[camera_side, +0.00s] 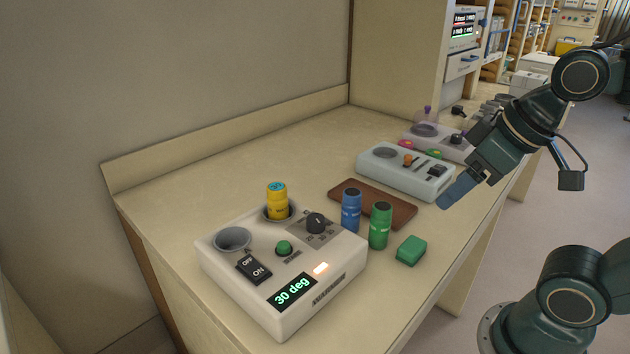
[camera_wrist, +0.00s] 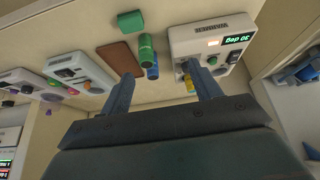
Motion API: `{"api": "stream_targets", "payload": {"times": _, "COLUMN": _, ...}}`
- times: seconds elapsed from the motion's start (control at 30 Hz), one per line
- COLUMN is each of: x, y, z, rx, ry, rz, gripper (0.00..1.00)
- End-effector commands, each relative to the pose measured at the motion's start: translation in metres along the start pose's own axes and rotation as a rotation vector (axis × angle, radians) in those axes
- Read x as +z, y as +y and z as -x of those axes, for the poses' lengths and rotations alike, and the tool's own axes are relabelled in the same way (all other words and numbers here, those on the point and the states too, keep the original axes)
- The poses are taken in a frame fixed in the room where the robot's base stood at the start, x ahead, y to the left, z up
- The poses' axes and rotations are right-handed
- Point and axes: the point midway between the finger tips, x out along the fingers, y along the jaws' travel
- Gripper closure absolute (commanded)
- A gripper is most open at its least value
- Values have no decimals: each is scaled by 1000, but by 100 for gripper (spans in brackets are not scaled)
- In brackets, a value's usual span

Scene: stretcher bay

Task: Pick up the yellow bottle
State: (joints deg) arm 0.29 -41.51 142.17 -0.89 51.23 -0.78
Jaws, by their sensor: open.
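The yellow bottle (camera_side: 277,203) stands upright in the back well of a white warmer box (camera_side: 309,302) with a lit "30 deg" display. In the wrist view the yellow bottle (camera_wrist: 189,84) shows beside one finger, partly hidden by it. My gripper (camera_side: 452,193) is at the right of the side view, above the counter's front edge and well apart from the bottle. In the wrist view my gripper (camera_wrist: 157,80) has its two fingers spread wide with nothing held between them.
A blue bottle (camera_side: 351,211) and a green bottle (camera_side: 380,226) stand right of the warmer, near a green block (camera_side: 411,251) and a brown tray (camera_side: 401,210). The warmer's front well (camera_side: 233,239) is empty. Grey devices (camera_side: 392,176) stand farther back. The counter's left rear is clear.

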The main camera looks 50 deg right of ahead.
Motion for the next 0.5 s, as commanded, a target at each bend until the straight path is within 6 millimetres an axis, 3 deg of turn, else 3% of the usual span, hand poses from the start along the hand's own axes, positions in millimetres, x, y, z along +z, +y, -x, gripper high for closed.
{"api": "stream_targets", "payload": {"times": 0.17, "x": -24, "y": -5, "z": -4, "rx": -25, "ry": -6, "rz": 61, "gripper": 37}}
{"api": "stream_targets", "payload": {"times": 0.5, "x": -96, "y": -19, "z": -24, "rx": -113, "ry": -8, "rz": 249, "gripper": 37}}
